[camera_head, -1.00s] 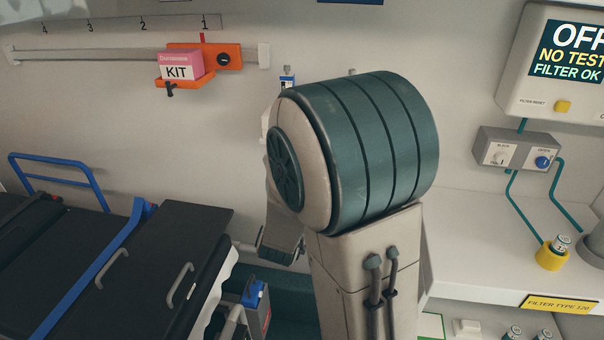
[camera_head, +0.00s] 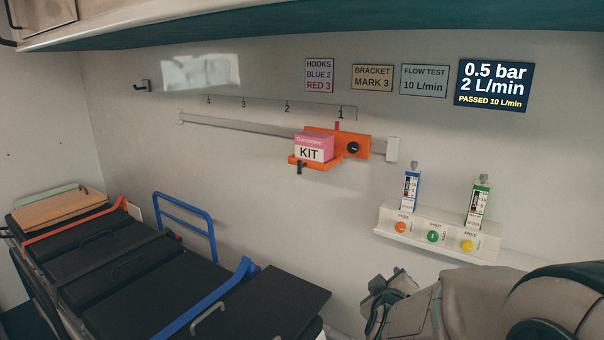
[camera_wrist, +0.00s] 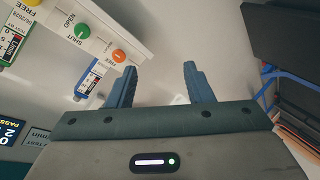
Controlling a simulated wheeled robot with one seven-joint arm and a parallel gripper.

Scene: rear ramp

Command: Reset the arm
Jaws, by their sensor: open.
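My arm (camera_head: 470,305) reaches in from the lower right of the head view, low and folded. My gripper (camera_head: 388,290) is at its left end, below the white flowmeter panel. In the wrist view my gripper (camera_wrist: 157,82) shows two blue-grey fingers spread apart, with nothing between them. Beyond the fingers lies bare pale wall. The flowmeter panel (camera_wrist: 112,28) is up and left of the fingers and appears apart from them.
A stretcher (camera_head: 110,262) with blue rails lies at the left. A wall rail (camera_head: 245,134) carries an orange bracket (camera_head: 358,150) with a pink kit box (camera_head: 313,148). The flowmeter panel (camera_head: 435,240) has blue and green meters. A teal-edged cabinet (camera_head: 330,32) runs overhead.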

